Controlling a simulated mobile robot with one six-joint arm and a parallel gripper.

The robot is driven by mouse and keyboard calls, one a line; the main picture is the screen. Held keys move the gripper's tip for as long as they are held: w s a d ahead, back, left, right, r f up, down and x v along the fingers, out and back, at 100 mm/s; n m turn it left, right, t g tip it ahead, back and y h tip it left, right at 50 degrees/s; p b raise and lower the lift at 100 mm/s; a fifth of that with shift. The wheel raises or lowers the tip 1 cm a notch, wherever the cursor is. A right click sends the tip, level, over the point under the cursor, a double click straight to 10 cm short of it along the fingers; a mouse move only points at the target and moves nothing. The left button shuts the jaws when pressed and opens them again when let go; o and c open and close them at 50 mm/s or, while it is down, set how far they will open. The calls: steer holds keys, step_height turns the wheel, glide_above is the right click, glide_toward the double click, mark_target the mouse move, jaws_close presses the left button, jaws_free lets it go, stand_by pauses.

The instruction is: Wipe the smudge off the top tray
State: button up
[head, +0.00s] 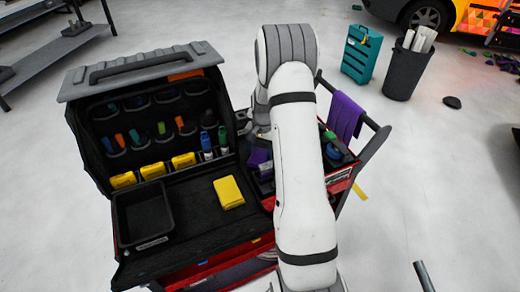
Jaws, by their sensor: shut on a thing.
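My gripper (262,141) is small and largely hidden by my own white arm. It points down over the red cart's top, shut on a purple piece that looks like a cloth (258,157). The top tray (268,203) is the dark, red-edged top of the cart. My forearm covers its middle, so only strips show on the left and right. The purple piece is over its left part; I cannot tell whether it touches the tray. No smudge can be made out.
Another purple cloth (345,118) hangs on the cart's handle. A teal case (361,54) and dark bin (408,68) stand behind.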

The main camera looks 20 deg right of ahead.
mark_target(257, 148)
steer(key=shift+s+f, duration=0.15)
steer(key=shift+s, duration=0.1)
steer(key=shift+w, duration=3.9)
step_height(257, 148, up, 6)
steer(key=p, duration=0.2)
step_height(257, 148, up, 3)
steer(key=shift+r+p, duration=0.1)
steer(key=shift+p, duration=0.8)
